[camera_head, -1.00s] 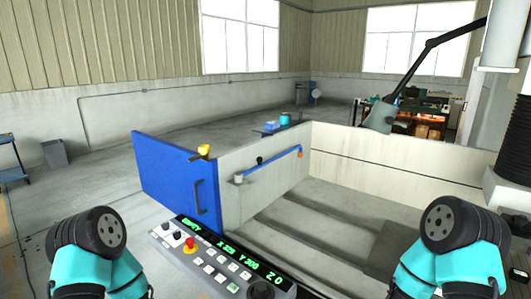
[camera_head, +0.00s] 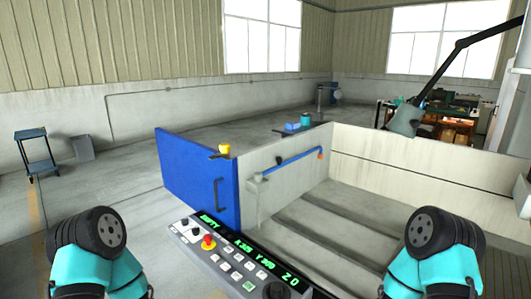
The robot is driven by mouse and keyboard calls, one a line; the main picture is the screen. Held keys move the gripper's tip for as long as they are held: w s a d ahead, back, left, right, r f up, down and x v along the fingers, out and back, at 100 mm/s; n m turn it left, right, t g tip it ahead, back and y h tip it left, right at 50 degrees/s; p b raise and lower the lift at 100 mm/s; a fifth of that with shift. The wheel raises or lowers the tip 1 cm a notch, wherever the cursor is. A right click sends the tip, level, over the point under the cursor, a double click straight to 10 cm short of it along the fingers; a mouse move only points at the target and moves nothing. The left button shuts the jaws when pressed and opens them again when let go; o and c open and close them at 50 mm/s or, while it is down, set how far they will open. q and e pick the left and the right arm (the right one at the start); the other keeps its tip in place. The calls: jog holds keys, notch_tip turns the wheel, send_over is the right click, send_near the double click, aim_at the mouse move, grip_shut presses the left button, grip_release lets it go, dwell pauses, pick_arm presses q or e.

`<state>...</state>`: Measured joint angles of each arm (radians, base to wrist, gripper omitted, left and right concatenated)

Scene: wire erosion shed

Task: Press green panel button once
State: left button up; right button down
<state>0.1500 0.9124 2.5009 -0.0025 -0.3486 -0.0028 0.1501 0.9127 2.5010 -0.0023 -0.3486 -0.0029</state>
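The control panel (camera_head: 218,268) is a grey tilted box at the bottom centre, with a dark strip of green lettering along its upper edge. A small green button (camera_head: 248,286) sits low on its face, near the bottom of the picture. A red knob on a yellow base (camera_head: 208,242), several pale buttons and a dark round knob (camera_head: 276,291) are also on the panel. My two teal and black arms show at the lower left and lower right, apart from the panel. Neither gripper's fingers show.
Behind the panel is an open machine tank with a blue door (camera_head: 197,178) and pale walls (camera_head: 430,174). A lamp on a jointed arm (camera_head: 405,120) hangs over its far side. A blue trolley (camera_head: 36,152) and grey bin (camera_head: 82,147) stand on the left floor.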

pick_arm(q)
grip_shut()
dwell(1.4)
